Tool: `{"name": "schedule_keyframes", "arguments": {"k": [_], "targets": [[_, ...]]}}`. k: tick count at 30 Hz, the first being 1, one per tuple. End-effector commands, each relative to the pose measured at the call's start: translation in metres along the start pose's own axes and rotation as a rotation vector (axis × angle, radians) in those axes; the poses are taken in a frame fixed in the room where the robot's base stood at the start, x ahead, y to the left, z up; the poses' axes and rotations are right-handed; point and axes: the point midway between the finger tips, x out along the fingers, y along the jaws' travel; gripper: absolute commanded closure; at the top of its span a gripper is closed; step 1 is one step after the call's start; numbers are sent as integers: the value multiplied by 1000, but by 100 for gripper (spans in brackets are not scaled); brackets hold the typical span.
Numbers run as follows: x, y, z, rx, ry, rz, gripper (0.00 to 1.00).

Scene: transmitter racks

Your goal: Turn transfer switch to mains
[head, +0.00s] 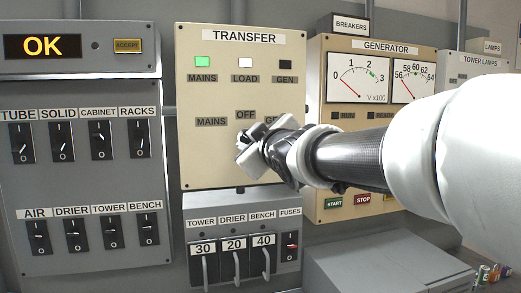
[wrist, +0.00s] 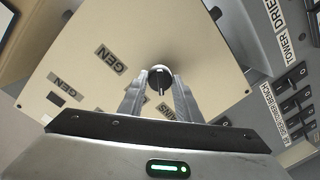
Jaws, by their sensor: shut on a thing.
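The cream TRANSFER panel (head: 225,160) stands in the middle of the head view. Its MAINS lamp (head: 202,62) is green, its LOAD lamp (head: 245,62) is white and its GEN lamp (head: 285,64) is dark. Below are the MAINS, OFF and GEN position labels. My gripper (head: 250,150) is at the panel, just below OFF, and hides the switch knob there. In the wrist view my gripper (wrist: 160,92) is shut on the round dark transfer switch knob (wrist: 160,75). A pale line on the knob runs up and down in that picture. A MAINS label shows partly beside the right finger.
A grey panel of toggle switches (head: 85,180) is to the left, under an OK display (head: 43,46). Below the transfer panel are breaker levers (head: 236,262). The generator panel (head: 318,120) is to the right, partly behind my arm. A grey box (head: 375,262) stands low right.

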Motion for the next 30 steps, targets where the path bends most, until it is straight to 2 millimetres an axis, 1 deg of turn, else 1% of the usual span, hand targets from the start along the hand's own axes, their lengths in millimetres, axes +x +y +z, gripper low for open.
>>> {"name": "schedule_keyframes", "arguments": {"k": [3,9,25,26,28,30], "targets": [[0,-1,2,-57,-4,1,92],[0,0,1,-114,-8,2,92],[0,0,0,-136,-9,2,92],[0,0,0,-136,-9,2,64],[0,0,0,-136,-9,2,52],[0,0,0,-135,-9,2,50]]}}
